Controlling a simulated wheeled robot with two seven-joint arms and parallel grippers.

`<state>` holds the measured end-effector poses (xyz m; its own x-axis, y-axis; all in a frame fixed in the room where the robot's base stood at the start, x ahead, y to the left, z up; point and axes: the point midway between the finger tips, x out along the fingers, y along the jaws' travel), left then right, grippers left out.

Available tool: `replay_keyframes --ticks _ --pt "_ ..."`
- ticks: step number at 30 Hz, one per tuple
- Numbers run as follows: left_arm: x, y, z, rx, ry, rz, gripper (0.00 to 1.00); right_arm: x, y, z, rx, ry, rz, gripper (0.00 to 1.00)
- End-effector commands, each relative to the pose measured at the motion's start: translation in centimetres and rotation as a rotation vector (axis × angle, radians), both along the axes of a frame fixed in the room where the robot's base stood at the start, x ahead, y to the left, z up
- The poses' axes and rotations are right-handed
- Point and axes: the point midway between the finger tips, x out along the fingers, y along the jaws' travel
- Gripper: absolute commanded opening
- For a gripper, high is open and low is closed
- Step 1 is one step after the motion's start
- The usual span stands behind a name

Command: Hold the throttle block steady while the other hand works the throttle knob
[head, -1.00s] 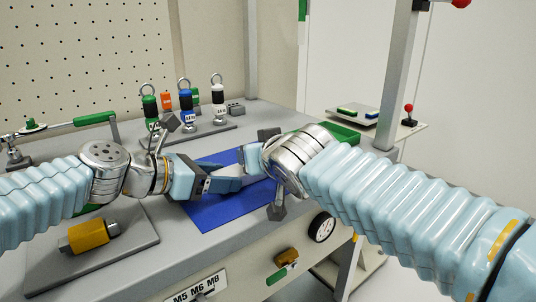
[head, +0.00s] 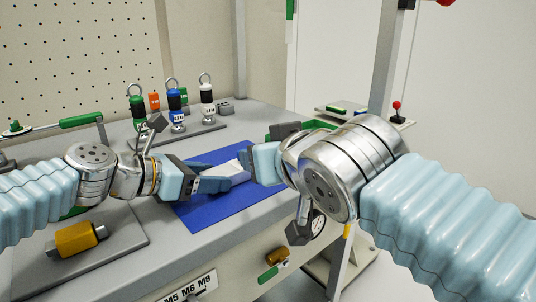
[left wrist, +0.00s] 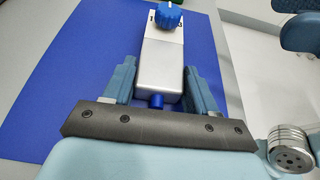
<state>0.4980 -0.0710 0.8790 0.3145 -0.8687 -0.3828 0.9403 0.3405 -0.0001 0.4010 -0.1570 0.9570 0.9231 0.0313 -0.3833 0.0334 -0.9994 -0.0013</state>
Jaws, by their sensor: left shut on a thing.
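The throttle block (left wrist: 160,70) is a silver-white box lying on the blue mat (left wrist: 60,75). It carries a round blue throttle knob (left wrist: 168,17) on top at its far end, and a blue stub shows at its near end. My left gripper (left wrist: 160,88) is shut on the block, one finger along each side. In the head view the block (head: 232,169) shows as a pale shape between my two grippers. My right gripper (head: 243,160) is close to the block's far end in the head view. Its fingers are mostly hidden, and the knob cannot be made out there.
A yellow cylinder part (head: 80,238) lies on a grey plate at the front left. Several ring-topped bottles (head: 177,108) stand on a rack behind the mat. A green-handled lever (head: 80,120) is at the back left.

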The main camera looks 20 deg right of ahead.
Motion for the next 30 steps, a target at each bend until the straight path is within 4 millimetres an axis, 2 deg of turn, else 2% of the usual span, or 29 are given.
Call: replay_keyframes --ticks 7,8,13,23,26,30 --pt "0.0 0.0 0.1 -0.001 -0.001 -0.001 0.08 0.0 0.0 0.0 0.0 0.0 0.0 0.6" --pt "0.0 0.0 0.1 -0.001 -0.001 -0.001 0.59 0.0 0.0 0.0 0.0 0.0 0.0 0.6" --pt "0.0 0.0 0.1 -0.001 -0.001 -0.001 0.85 0.0 0.0 0.0 0.0 0.0 0.0 0.6" --pt "-0.1 0.2 0.1 -0.001 0.0 0.0 0.87 0.0 0.0 0.0 0.0 0.0 0.0 0.6" --pt "-0.4 1.1 0.6 0.0 -0.002 0.001 0.87 0.0 0.0 0.0 0.0 0.0 0.0 0.6" --pt "-1.2 3.6 1.7 -0.002 -0.004 0.004 0.87 0.0 0.0 0.0 0.0 0.0 0.0 0.6"
